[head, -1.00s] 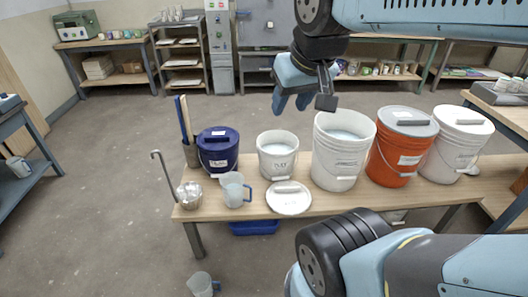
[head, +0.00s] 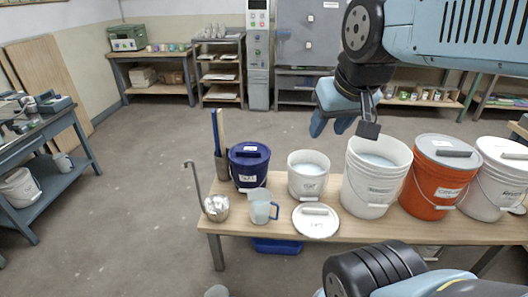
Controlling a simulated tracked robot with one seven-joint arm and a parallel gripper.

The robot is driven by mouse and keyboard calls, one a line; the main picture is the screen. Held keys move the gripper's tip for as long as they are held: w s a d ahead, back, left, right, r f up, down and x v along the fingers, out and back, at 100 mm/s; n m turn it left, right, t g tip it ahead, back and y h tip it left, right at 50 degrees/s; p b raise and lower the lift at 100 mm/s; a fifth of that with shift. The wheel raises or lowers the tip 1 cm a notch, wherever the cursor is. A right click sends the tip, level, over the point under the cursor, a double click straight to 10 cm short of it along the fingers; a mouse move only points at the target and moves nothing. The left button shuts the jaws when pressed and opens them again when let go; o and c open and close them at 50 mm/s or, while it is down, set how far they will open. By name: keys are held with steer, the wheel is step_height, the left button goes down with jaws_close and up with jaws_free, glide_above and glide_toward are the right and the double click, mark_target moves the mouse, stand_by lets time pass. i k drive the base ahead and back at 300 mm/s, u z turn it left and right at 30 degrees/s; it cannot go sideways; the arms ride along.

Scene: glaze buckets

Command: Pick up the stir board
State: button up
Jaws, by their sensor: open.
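Two long flat sticks, one blue (head: 214,133) and one wooden (head: 222,130), stand upright in a grey holder (head: 222,165) at the bench's left end. I cannot tell for certain which of them is the stir board. My gripper (head: 333,122) hangs in the upper right of the head view, pointing down. It is open, with nothing seen between its fingers. It appears above and behind the white buckets, well right of the sticks and apart from them.
The wooden bench (head: 240,225) holds a blue lidded bucket (head: 249,168), a small white bucket (head: 308,178), a large white bucket (head: 372,180), an orange bucket (head: 432,185), a jug (head: 262,208), a ladle (head: 214,205) and a loose lid (head: 316,222). Floor left of it is clear.

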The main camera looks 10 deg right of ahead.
mark_target(213, 113)
steer(key=u, duration=0.4)
steer(key=i, duration=0.15)
steer(key=u, duration=1.65)
steer(key=i, duration=3.75)
steer(key=z, duration=0.15)
